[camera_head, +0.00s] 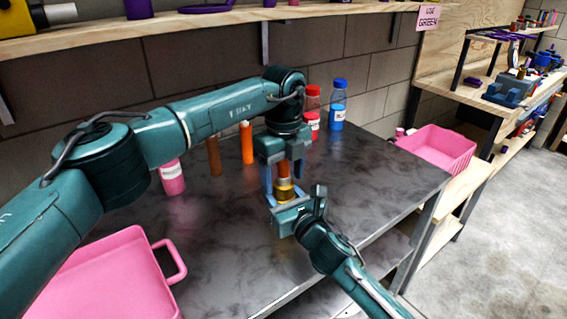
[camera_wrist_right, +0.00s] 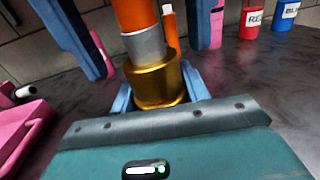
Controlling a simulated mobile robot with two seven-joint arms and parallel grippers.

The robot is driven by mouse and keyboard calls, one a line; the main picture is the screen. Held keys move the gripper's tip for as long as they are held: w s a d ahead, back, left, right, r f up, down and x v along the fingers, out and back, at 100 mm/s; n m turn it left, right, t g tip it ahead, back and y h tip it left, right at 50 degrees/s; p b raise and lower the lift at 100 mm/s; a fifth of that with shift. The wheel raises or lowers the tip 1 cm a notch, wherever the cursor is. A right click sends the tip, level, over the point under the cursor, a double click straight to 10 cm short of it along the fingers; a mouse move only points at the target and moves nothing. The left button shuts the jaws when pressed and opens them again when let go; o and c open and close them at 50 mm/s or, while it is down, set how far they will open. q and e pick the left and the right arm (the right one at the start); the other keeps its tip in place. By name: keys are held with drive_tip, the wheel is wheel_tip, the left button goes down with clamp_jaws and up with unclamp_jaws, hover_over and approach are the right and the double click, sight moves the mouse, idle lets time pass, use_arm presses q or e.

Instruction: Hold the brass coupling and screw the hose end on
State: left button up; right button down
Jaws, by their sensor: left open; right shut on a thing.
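The brass coupling (camera_head: 284,190) is upright above the grey table, held by my right gripper (camera_head: 287,200). In the right wrist view the brass coupling (camera_wrist_right: 160,84) sits between the blue fingers of my right gripper (camera_wrist_right: 158,92). The orange hose end (camera_wrist_right: 134,14) with its grey collar (camera_wrist_right: 146,45) stands upright at the coupling's top; how deep it sits is hidden. My left gripper (camera_head: 283,178) points down from above, open, one blue finger on each side of the hose end and apart from it.
A pink tray (camera_head: 105,265) is at the front left and a pink bin (camera_head: 440,147) at the right. A pink bottle (camera_head: 172,180), brown cylinder (camera_head: 214,156), orange cylinder (camera_head: 247,143), red bottle (camera_head: 311,112) and blue bottle (camera_head: 337,105) stand behind the grippers. A wooden shelf (camera_head: 200,22) runs above.

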use_arm(q)
drive_tip(key=c, duration=1.2)
drive_tip(key=m, duration=1.2)
drive_tip(key=shift+m, duration=0.4)
drive_tip(key=m, duration=1.1)
drive_tip(key=shift+m, duration=0.4)
drive_tip(key=o, duration=1.2)
drive_tip(key=shift+f, duration=0.1)
